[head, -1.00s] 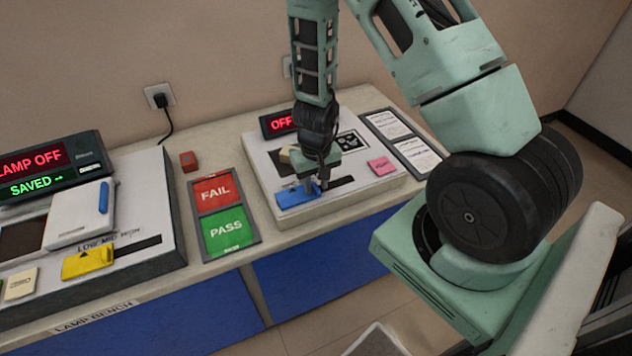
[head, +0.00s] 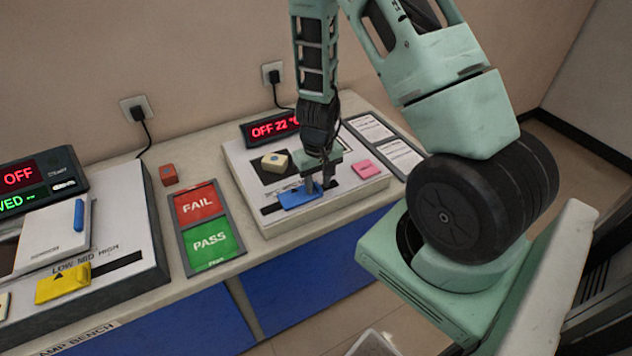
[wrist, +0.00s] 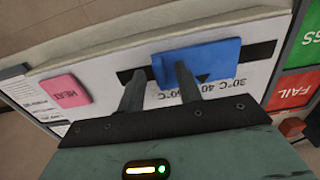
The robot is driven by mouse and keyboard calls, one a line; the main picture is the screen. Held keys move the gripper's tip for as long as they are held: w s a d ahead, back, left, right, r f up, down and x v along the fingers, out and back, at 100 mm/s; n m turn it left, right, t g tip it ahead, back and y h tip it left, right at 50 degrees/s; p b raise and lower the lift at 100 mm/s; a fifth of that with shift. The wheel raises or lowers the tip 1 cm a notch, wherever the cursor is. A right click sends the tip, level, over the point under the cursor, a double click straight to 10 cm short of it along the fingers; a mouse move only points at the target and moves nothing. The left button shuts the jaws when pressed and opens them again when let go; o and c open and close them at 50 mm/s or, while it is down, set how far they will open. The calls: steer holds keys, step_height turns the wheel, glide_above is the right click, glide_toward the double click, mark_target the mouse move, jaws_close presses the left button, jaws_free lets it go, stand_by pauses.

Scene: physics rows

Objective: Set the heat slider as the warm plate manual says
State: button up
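The warm plate unit (head: 335,203) stands on the bench, its display (head: 270,129) reading "OFF 22 °C". Its blue heat slider (head: 300,195) sits in a black slot, with slot showing on both sides in the wrist view (wrist: 205,58). The slider's black triangle is near the upside-down "40" of the printed temperatures. My gripper (head: 318,188) is down at the slider. In the wrist view, its fingers (wrist: 160,75) are apart, one overlapping the slider's face, the other just beyond its left edge. Printed sheets (head: 398,158) lie right of the unit, too small to read.
A pink button (head: 367,168) and a cream block (head: 275,162) are on the unit. A FAIL/PASS board (head: 207,228) lies to its left, beside a small red block (head: 169,174). The lamp unit with a yellow slider (head: 62,284) stands further left.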

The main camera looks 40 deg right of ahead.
step_height(320, 180, up, 17)
steer(key=p, duration=0.3)
steer(key=shift+r, duration=0.2)
stand_by(0.7)
steer(key=s+a+r+n+y+b, duration=0.1)
steer(key=s+a+n, duration=0.15)
steer(key=a, duration=0.65)
steer(key=s+a+r+n+y+b, duration=0.1)
steer(key=s+a+r+n, duration=0.15)
steer(key=a, duration=0.65)
steer(key=s+a+r+n+h+b, duration=0.1)
steer(key=s+a+r+n, duration=0.1)
steer(key=s+a+n, duration=0.4)
steer(key=s+a, duration=0.3)
steer(key=s, duration=0.3)
steer(key=shift+a+r, duration=0.3)
